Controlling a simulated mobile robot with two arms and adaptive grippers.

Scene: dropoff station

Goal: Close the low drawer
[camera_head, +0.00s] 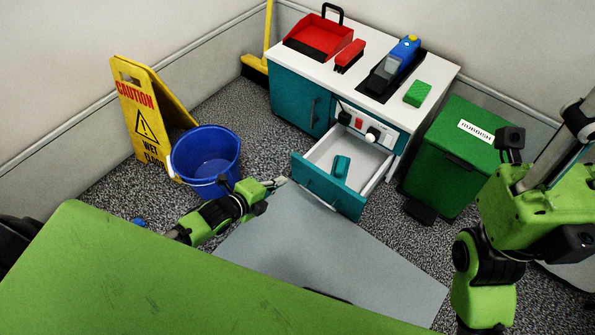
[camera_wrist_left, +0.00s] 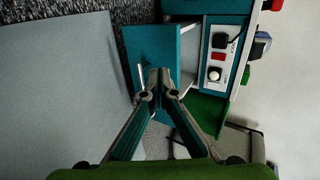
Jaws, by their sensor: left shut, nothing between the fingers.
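The low drawer stands pulled out of the white-topped cabinet (camera_head: 300,98), its teal front (camera_head: 310,182) facing my base. A small teal item (camera_head: 341,166) lies inside it. My left gripper (camera_head: 278,183) is shut and empty, just outside the left end of the drawer front. In the left wrist view the shut fingertips (camera_wrist_left: 159,76) show before the teal drawer front (camera_wrist_left: 150,45), near its pale handle (camera_wrist_left: 140,78). I cannot tell whether they touch it. My right arm shows at the right, but its fingers are not visible.
A green rubbish bin (camera_head: 455,150) stands right of the drawer. A blue bucket (camera_head: 205,160) and a yellow caution sign (camera_head: 140,115) stand left. A red dustpan (camera_head: 320,37), red brush (camera_head: 350,55) and green sponge (camera_head: 417,94) lie on the cabinet top. A grey mat (camera_head: 330,265) lies in front.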

